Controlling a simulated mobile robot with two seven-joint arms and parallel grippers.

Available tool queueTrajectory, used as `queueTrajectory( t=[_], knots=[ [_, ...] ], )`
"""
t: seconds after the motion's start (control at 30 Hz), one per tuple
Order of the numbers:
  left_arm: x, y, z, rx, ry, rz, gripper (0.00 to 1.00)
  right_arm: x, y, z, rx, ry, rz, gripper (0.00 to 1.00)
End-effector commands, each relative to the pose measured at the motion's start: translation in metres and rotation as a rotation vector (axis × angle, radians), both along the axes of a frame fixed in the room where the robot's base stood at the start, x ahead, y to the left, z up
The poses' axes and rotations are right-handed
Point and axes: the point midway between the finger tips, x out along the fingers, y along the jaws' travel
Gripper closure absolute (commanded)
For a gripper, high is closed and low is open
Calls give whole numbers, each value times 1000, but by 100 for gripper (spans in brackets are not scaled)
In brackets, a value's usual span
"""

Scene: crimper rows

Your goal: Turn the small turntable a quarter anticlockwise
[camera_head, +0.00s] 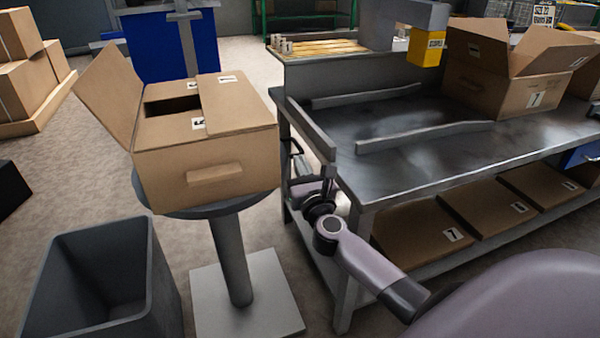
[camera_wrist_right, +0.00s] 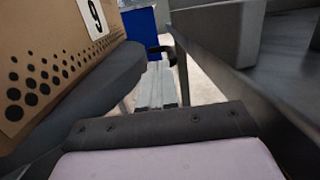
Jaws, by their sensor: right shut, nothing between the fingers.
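The small turntable (camera_head: 228,209) is a dark grey disc on a round post with a square base plate. A cardboard box (camera_head: 160,175) with raised flaps sits on it and hides most of its top. In the right wrist view, the disc's rim (camera_wrist_right: 105,88) runs along the left, under the box side (camera_wrist_right: 40,60) with a label "9". My right gripper (camera_head: 296,158) is low in the gap between the turntable and the workbench. It is shut and empty, and its fingers (camera_wrist_right: 156,82) point ahead beside the rim. Contact with the rim cannot be made out. My left gripper is out of view.
The metal workbench (camera_head: 400,165) stands close on the right, with guide rails and an open box (camera_head: 500,92) on top. Flat cartons (camera_head: 420,232) lie on its lower shelf. A grey bin (camera_head: 100,275) stands at the front left. The floor left of the turntable is mostly clear.

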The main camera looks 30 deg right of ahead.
Motion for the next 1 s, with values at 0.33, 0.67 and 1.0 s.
queueTrajectory(
  t=[0.33,0.67,1.0],
  knots=[
    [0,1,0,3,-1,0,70,2,-2,-1,1,2,1,100],
    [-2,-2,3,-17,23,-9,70,-25,8,-4,3,4,2,100],
    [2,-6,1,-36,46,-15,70,-61,19,-10,3,2,1,100]
  ],
)
